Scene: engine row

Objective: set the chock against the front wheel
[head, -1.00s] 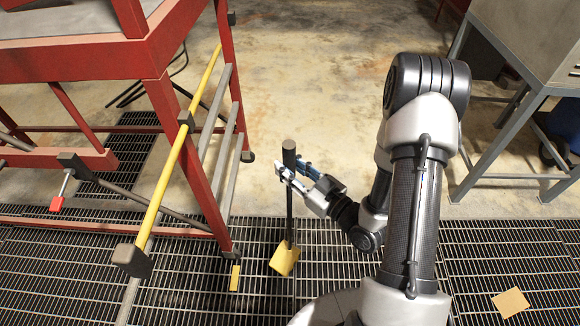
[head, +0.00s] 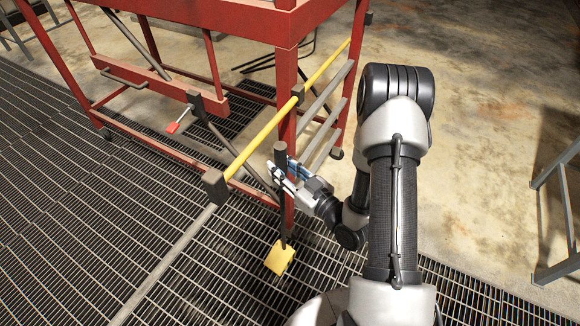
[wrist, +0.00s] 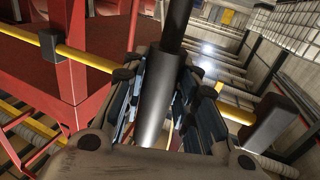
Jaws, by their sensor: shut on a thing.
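The chock (head: 280,258) is a yellow block on the lower end of a long dark handle (head: 280,153). My gripper (head: 283,173) is shut on the upper part of this handle, which stands nearly upright. In the wrist view the handle (wrist: 155,105) runs between the finger pads; the yellow block is not seen there. The chock is over the floor grating, in front of the red frame's near leg; I cannot tell whether it touches the grating. A small dark wheel (head: 336,153) shows under a farther leg of the red frame. No wheel shows at the near leg's foot, behind the handle.
The red wheeled frame (head: 284,65) fills the upper left, with a yellow bar (head: 262,137) and a grey end block (head: 216,187) reaching toward me. A red-tipped lever (head: 173,127) hangs on it. A grey metal stand (head: 569,215) is at right.

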